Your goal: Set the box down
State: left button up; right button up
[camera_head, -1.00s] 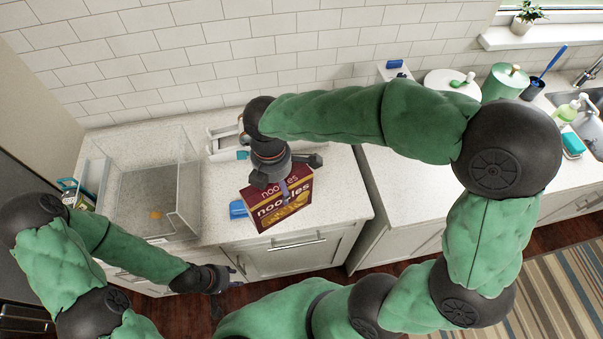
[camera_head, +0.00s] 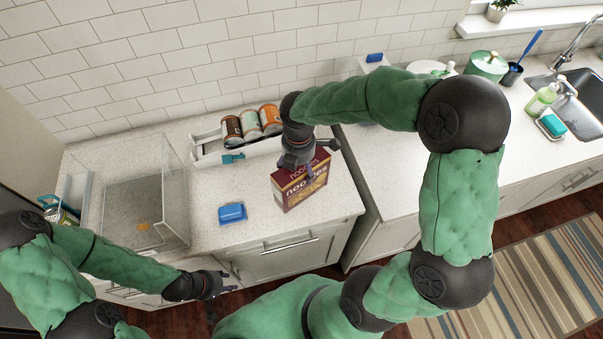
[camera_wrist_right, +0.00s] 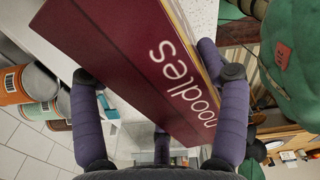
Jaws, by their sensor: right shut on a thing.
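The box is a dark red noodles box (camera_head: 302,184) at the right part of the left counter in the head view. My right gripper (camera_head: 308,164) is shut on its top from above. In the right wrist view the box (camera_wrist_right: 135,60) lies between the two fingers of my right gripper (camera_wrist_right: 160,100). The box looks upright; I cannot tell whether its base touches the counter. My left gripper (camera_head: 222,286) hangs in front of the counter's front edge, away from the box; its fingers are too small to judge.
A white rack with several cans (camera_head: 252,122) stands behind, left of the box. A blue object (camera_head: 232,213) lies on the counter (camera_head: 255,185) left of the box. A clear bin (camera_head: 185,205) stands further left. A gap separates this counter from the right one (camera_head: 400,185).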

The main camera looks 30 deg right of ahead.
jog(key=shift+w+d+f, duration=0.1)
jog(key=shift+d+f, duration=0.15)
jog(key=shift+f, duration=0.05)
jog(key=shift+w+d+f+b, duration=0.1)
jog(key=shift+d+f+b, duration=0.05)
jog(key=shift+f, duration=0.75)
jog(key=shift+d+f+b, duration=0.1)
jog(key=shift+f+b, duration=0.05)
jog(key=shift+f, duration=0.9)
jog(key=o, duration=1.5)
jog(key=shift+c, duration=0.2)
notch_tip(320, 180, up, 12)
jog(key=shift+r+p, duration=0.15)
jog(key=shift+p, duration=0.7)
